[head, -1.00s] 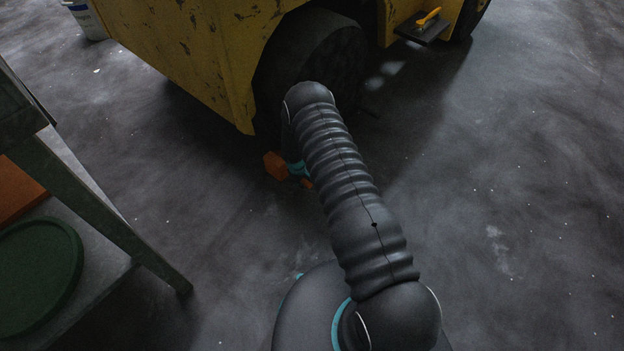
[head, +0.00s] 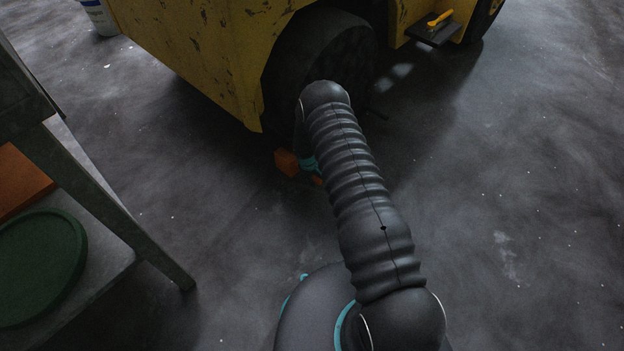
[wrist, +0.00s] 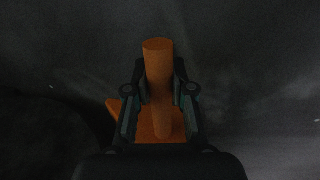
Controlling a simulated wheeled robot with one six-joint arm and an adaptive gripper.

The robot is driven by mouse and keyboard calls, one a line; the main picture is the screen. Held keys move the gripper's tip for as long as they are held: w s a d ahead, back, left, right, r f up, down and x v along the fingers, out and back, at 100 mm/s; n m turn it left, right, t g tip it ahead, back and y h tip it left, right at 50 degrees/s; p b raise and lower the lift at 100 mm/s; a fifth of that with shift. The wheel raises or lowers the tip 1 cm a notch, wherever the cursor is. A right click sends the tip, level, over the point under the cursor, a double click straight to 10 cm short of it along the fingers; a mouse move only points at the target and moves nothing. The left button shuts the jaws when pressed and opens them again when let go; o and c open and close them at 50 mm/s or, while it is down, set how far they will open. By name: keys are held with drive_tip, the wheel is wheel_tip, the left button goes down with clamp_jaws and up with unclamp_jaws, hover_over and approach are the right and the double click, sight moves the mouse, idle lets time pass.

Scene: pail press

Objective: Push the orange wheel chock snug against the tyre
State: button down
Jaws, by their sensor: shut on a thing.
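The orange wheel chock (head: 287,163) is low on the floor by the dark tyre (head: 322,48) of the yellow vehicle. Most of it is hidden behind my arm in the head view. In the wrist view, my gripper (wrist: 160,92) is shut on the chock's upright orange handle (wrist: 158,60), with the chock's wider base (wrist: 160,124) showing below. Any gap between chock and tyre is hidden there, and the wrist view is too dark to tell.
The yellow vehicle body (head: 205,50) overhangs the floor beside the tyre. A step with a yellow-handled tool (head: 439,19) is at upper right. A metal stand (head: 110,200) with a green round lid (head: 40,262) is at left. A white bucket (head: 100,16) is far back. The right floor is clear.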

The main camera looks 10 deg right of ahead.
drive_tip(key=shift+w+d+b, duration=0.75)
drive_tip(key=shift+w+d, duration=0.05)
drive_tip(key=shift+d, duration=0.3)
drive_tip(key=c, duration=0.9)
unclamp_jaws()
drive_tip(key=shift+s, duration=0.1)
drive_tip(key=r, duration=0.4)
drive_tip(key=a+r, duration=0.1)
drive_tip(key=r, duration=0.3)
drive_tip(key=s+a+r, duration=0.1)
drive_tip(key=r, duration=0.2)
drive_tip(key=shift+s+r, duration=0.1)
drive_tip(key=shift+r, duration=0.3)
